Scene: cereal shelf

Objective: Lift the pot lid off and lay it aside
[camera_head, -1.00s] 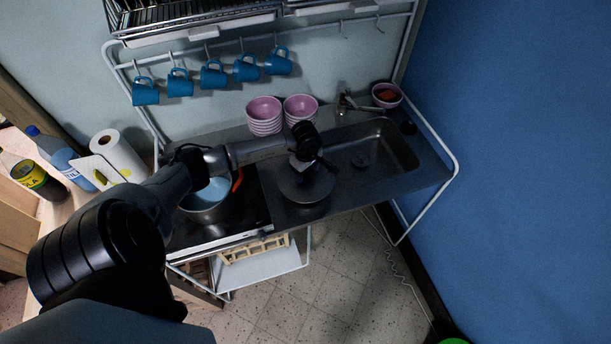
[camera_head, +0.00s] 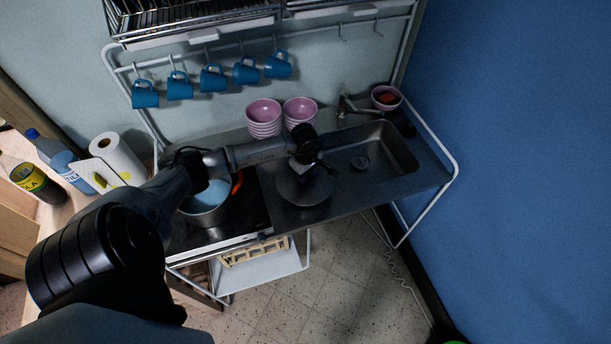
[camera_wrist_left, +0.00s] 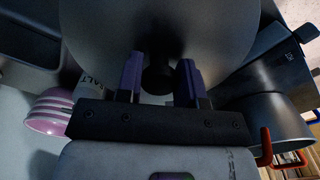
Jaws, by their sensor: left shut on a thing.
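The pot lid (camera_head: 305,190) is a round grey disc over the steel counter, between the stove and the sink. My left gripper (camera_head: 302,165) is above it, shut on its dark knob. In the left wrist view, the gripper's two purple-edged fingers (camera_wrist_left: 159,80) stand on either side of the knob, with the lid (camera_wrist_left: 205,25) filling the top of the picture. I cannot tell whether the lid touches the counter. The pot (camera_head: 207,213) stands uncovered on the stove, pale blue inside, with an orange-red handle, partly hidden by my left arm. My right gripper is not in view.
The sink (camera_head: 385,150) is right of the lid. Stacked pink bowls (camera_head: 264,115) stand behind it, and a small pink bowl (camera_head: 386,96) is at the back right. Blue mugs (camera_head: 212,78) hang above. Bottles (camera_head: 38,182) and a paper roll (camera_head: 118,157) are at the left.

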